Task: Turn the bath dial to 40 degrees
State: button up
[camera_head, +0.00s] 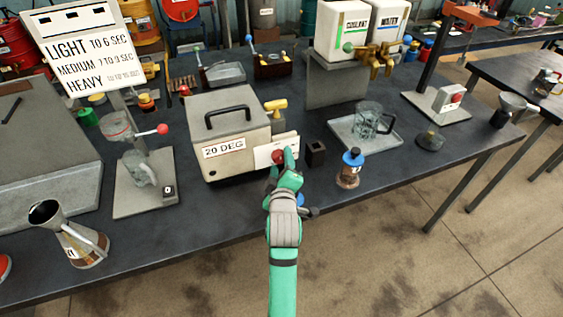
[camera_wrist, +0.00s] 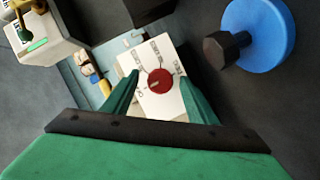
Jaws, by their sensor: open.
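The bath is a grey box (camera_head: 222,125) with a black handle on its lid and a "20 DEG" label (camera_head: 224,147) on its front. Its dial is a red knob (camera_head: 278,156) on a white plate (camera_head: 262,152) at the box's right front. In the wrist view the red dial (camera_wrist: 160,81) sits on the white plate (camera_wrist: 150,58) with small printed markings, too small to read surely. My gripper (camera_wrist: 160,88) is open, with a green finger on each side of the dial in that view. In the head view my gripper (camera_head: 284,165) is right at the dial. I cannot tell whether the fingers touch it.
A small dark block (camera_head: 316,153) and a blue-capped bottle (camera_head: 351,168) stand just right of my gripper. A glass jug (camera_head: 368,121) stands on a tray behind them. Open table lies in front of the bath.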

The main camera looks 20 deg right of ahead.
jog(key=shift+w+f, duration=0.1)
jog(key=shift+w, duration=0.45)
